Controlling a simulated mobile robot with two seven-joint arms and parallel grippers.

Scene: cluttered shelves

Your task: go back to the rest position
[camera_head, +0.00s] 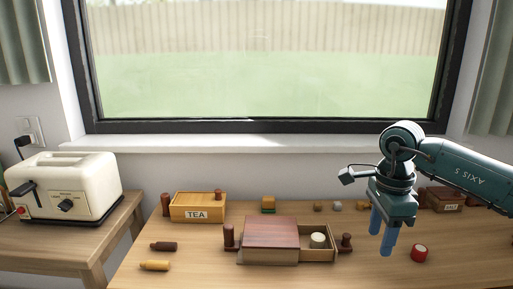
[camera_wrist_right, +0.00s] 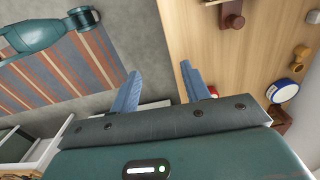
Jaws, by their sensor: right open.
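My right gripper (camera_head: 383,238) hangs from the right over the wooden table (camera_head: 205,265), its blue fingers pointing down. It is open and empty. In the right wrist view its two fingers (camera_wrist_right: 160,75) stand apart with nothing between them; the floor and table edge show beyond. In the head view it is right of the open drawer box and a little left of a small red-and-white round thing (camera_head: 419,253).
A dark red-topped box (camera_head: 270,232) has its drawer (camera_head: 318,255) open to the right, with a pale round object (camera_head: 318,240) inside. A TEA box (camera_head: 198,207), small blocks and a salt box (camera_head: 446,198) stand behind. A toaster (camera_head: 75,188) is on the left table.

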